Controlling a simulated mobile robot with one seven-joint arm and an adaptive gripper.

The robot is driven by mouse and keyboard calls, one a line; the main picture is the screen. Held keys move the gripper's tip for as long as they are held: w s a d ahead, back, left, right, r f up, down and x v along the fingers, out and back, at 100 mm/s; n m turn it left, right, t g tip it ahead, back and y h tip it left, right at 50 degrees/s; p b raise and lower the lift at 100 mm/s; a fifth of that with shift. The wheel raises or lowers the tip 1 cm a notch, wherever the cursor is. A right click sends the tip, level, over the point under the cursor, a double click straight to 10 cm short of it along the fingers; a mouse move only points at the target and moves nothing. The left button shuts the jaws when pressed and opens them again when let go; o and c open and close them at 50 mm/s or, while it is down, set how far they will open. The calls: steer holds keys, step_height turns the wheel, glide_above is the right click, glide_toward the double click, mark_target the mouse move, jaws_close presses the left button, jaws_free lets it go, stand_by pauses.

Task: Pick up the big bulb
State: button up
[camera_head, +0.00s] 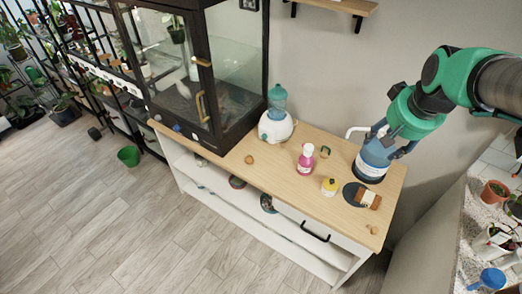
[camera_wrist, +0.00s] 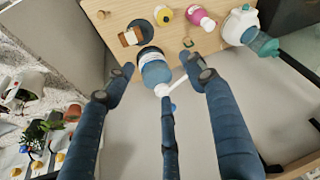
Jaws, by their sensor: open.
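Two small tan bulb-like lumps lie on the wooden top of the cabinet in the head view. One lump (camera_head: 249,159) is near the left front edge, and the other lump (camera_head: 374,229) is near the right front corner. I cannot tell for sure which is the big bulb. A small tan lump (camera_wrist: 101,14) also shows near the top edge in the wrist view. My gripper (camera_head: 378,140) is open above the back right of the top, close over a blue bottle (camera_head: 371,168). In the wrist view, my spread fingers (camera_wrist: 164,72) frame the blue bottle (camera_wrist: 155,68); contact is unclear.
A pink spray bottle (camera_head: 305,160), a yellow-capped jar (camera_head: 329,187), a dark round mat (camera_head: 353,193) with a brown-and-white block (camera_head: 369,199) and a white-and-teal device (camera_head: 276,125) stand on the top. A glass cabinet (camera_head: 235,60) rises at left. The front middle is clear.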

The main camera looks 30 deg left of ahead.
steer(key=w+a+f+n+p, duration=0.1)
steer(key=w+a+f, duration=0.2)
steer(key=a, duration=0.4)
steer(key=w+a+f+n+p, duration=0.1)
steer(key=w+a+f, duration=0.15)
steer(key=a, duration=0.45)
steer(key=n+g+p, duration=0.2)
steer(key=n+p, duration=0.1)
steer(key=n, duration=0.1)
glide_above(250, 157)
steer(key=s+d, duration=0.2)
steer(key=d, duration=0.1)
step_height(250, 157, down, 24)
steer(key=shift+s+y, duration=0.2)
steer(key=shift+y, duration=0.2)
steer(key=shift+f, duration=0.1)
steer(key=shift+b+x, duration=0.45)
steer(key=shift+x, duration=3.7)
steer(key=shift+s+f, duration=0.1)
steer(key=shift+f, duration=0.05)
steer(key=shift+b+x, duration=0.5)
steer(key=shift+x, duration=1.95)
